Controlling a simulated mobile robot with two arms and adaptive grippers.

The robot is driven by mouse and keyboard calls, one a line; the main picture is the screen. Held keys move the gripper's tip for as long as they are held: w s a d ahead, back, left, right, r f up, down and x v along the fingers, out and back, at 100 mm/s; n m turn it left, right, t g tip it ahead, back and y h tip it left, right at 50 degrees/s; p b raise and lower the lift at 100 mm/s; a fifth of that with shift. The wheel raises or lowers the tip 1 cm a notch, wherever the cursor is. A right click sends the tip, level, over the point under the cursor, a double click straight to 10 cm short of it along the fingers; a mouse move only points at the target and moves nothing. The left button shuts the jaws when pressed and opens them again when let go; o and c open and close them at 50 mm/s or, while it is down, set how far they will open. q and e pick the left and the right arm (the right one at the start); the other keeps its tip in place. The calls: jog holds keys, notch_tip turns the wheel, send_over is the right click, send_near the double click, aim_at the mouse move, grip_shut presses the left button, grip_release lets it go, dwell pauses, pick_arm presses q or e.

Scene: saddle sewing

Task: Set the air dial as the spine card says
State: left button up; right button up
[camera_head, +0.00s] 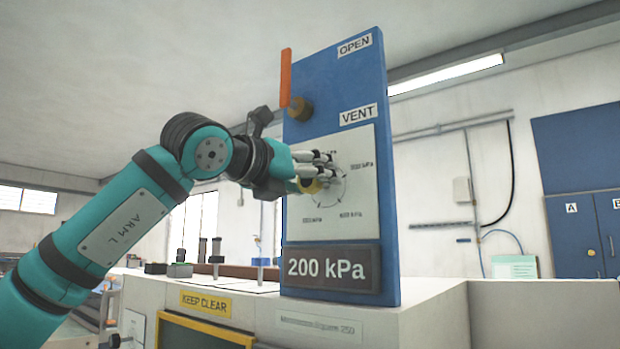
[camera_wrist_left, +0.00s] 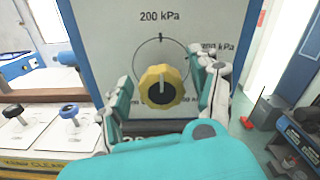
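The air dial is a yellow knob (camera_wrist_left: 162,88) with a dark hub on a white dial plate (camera_head: 362,190) of a blue upright panel. In the left wrist view its pale pointer line points up towards the 200 kPa mark. A dark display (camera_head: 331,269) below reads 200 kPa. My left gripper (camera_head: 318,172) is at the dial in the head view. In the left wrist view its fingers (camera_wrist_left: 163,92) stand either side of the knob, with gaps showing, so it looks open. No spine card can be made out. My right gripper is not in view.
An orange lever (camera_head: 285,78) on a brass pivot stands upright above the dial, by the OPEN and VENT labels. A bench with a KEEP CLEAR label (camera_head: 206,303) carries the panel. Black and blue knobs (camera_wrist_left: 69,111) stand left of it in the left wrist view.

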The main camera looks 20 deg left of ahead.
pick_arm(q)
jog(key=c, duration=1.1)
jog(key=shift+o, duration=0.2)
jog(key=shift+m, duration=0.3)
jog(key=m, duration=0.2)
jog(key=shift+d+m, duration=0.1)
jog(key=shift+m, duration=0.3)
jog(key=m, duration=0.2)
jog(key=shift+m+p, duration=0.35)
jog(key=shift+m, duration=0.05)
jog(key=m+p, duration=0.1)
jog(key=m, duration=0.2)
jog(key=shift+r, duration=0.1)
jog(key=shift+d+m+p, duration=0.1)
jog(key=shift+m+p, duration=0.4)
jog(key=shift+m, duration=1.7)
